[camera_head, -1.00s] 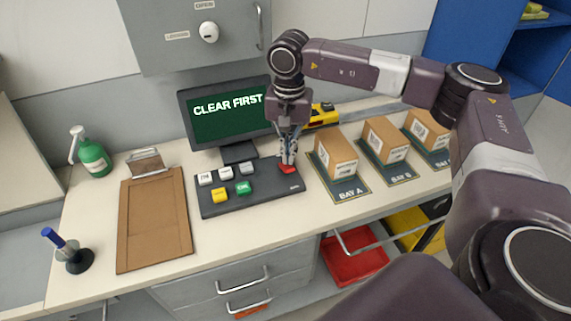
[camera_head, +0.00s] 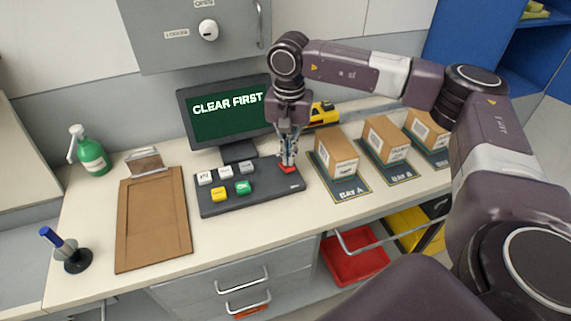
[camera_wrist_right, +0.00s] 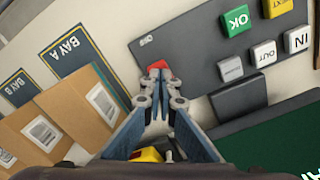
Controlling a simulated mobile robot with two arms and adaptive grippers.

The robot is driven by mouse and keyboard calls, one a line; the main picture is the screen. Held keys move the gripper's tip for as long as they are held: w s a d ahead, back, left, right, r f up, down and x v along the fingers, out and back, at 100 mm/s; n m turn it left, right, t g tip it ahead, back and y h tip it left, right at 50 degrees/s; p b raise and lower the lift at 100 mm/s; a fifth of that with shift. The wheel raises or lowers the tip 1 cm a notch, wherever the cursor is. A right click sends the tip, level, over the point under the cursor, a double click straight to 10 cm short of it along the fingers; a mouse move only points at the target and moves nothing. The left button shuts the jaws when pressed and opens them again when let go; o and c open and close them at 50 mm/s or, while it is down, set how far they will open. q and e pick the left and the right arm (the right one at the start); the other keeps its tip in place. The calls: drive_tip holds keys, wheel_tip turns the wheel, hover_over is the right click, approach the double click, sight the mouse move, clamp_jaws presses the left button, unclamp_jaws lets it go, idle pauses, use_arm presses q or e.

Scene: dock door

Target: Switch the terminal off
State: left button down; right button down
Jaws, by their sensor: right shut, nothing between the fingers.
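The terminal's screen (camera_head: 229,113) stands at the back of the counter and reads "CLEAR FIRST". Its dark keypad (camera_head: 245,203) lies in front, with white keys, a yellow key (camera_head: 219,194) and a green OK key (camera_head: 243,187). A red key (camera_head: 288,170) sits at the keypad's right end; it also shows in the right wrist view (camera_wrist_right: 158,65). My right gripper (camera_head: 288,163) is shut and empty, pointing down with its fingertips (camera_wrist_right: 157,97) at the red key and partly covering it. Whether they touch it I cannot tell. My left gripper is not in view.
Boxes on bay mats, the nearest a cardboard box (camera_head: 337,153) at BAY A, stand right of the keypad. A grey locker (camera_head: 190,45) hangs above.

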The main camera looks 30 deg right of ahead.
drive_tip(key=shift+f+b, duration=0.55)
drive_tip(key=shift+f, duration=0.2)
drive_tip(key=shift+r, duration=0.1)
drive_tip(key=shift+r+p, duration=2.15)
drive_tip(key=shift+r, duration=1.4)
drive_tip(key=shift+f, duration=0.1)
